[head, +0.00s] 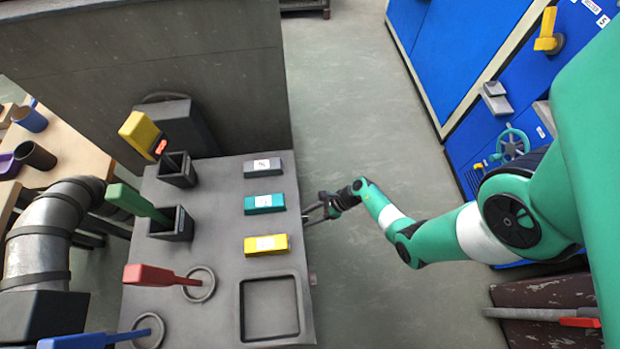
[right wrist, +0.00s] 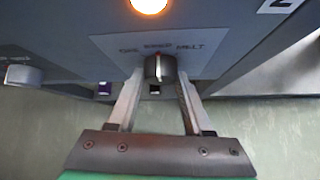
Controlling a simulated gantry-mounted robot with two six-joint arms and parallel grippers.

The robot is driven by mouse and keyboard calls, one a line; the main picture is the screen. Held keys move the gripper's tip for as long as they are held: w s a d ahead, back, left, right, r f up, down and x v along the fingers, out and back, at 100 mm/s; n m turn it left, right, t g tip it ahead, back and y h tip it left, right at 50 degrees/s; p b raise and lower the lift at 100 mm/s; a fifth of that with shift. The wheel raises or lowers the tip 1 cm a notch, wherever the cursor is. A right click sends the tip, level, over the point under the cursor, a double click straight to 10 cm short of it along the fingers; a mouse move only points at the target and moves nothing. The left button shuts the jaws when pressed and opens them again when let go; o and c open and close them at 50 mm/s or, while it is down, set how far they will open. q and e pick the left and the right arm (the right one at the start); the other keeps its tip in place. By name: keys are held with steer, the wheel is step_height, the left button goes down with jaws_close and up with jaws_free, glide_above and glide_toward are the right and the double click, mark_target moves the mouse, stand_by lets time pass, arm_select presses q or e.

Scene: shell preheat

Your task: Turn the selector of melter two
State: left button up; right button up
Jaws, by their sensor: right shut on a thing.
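The selector (right wrist: 160,68) of the melter is a dark knob with a pale mark, in the middle of the right wrist view. Its mark points up, about at the middle of three printed words; the right-hand word reads MELT. Part of a white "2" label (right wrist: 279,5) shows at the top right. My right gripper (right wrist: 160,95) is shut on the selector, one finger on each side. In the head view, my right gripper (head: 318,210) is at the right edge of the grey bench, and the selector is hidden there. My left gripper is not in view.
An orange lamp (right wrist: 149,5) glows above the selector. Another knob (right wrist: 23,75) is at the left. The grey bench (head: 215,235) carries grey, teal (head: 264,203) and yellow (head: 266,244) blocks and several coloured handles. Clear floor (head: 350,130) separates it from blue cabinets (head: 460,60).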

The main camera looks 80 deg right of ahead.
jaws_close()
steer(key=o, duration=1.2)
jaws_free()
steer(key=shift+c, duration=0.2)
steer(key=p+v, duration=0.5)
steer(key=v, duration=0.6)
steer(key=shift+s+d+r, duration=0.15)
steer(key=shift+d, duration=0.15)
